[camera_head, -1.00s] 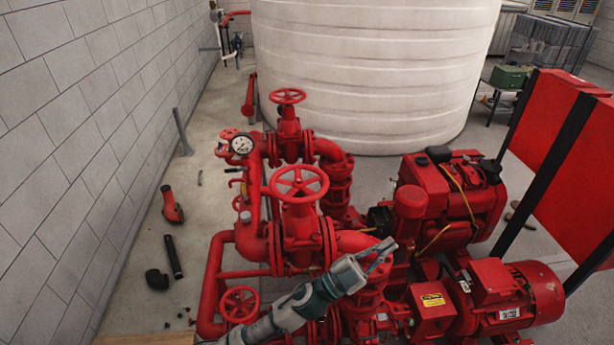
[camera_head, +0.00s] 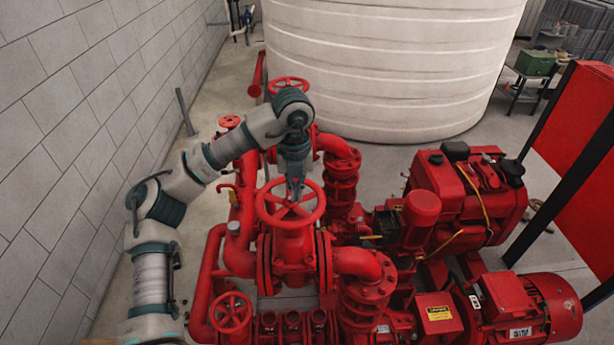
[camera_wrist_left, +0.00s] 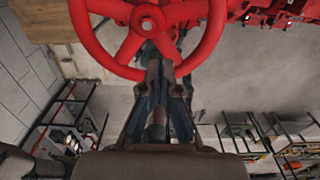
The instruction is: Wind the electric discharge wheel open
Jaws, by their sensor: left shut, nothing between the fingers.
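The nearer red handwheel (camera_head: 266,210) sits level on top of a red valve in the middle of the head view. A second red handwheel (camera_head: 275,84) stands behind it, partly hidden by my arm. A smaller red wheel (camera_head: 231,313) is low in front. My left gripper (camera_head: 295,196) points down at the far part of the nearer wheel's rim, its fingers shut with nothing between them. In the left wrist view the wheel (camera_wrist_left: 205,40) fills the top, and the fingers (camera_wrist_left: 155,75) lie close to its rim. I cannot tell whether they touch it. My right gripper is not in view.
A red engine (camera_head: 465,190) and a red electric motor (camera_head: 530,305) stand to the right. A white tank (camera_head: 400,60) rises behind the valves. A block wall (camera_head: 80,130) runs along the left. Pipes surround the valve.

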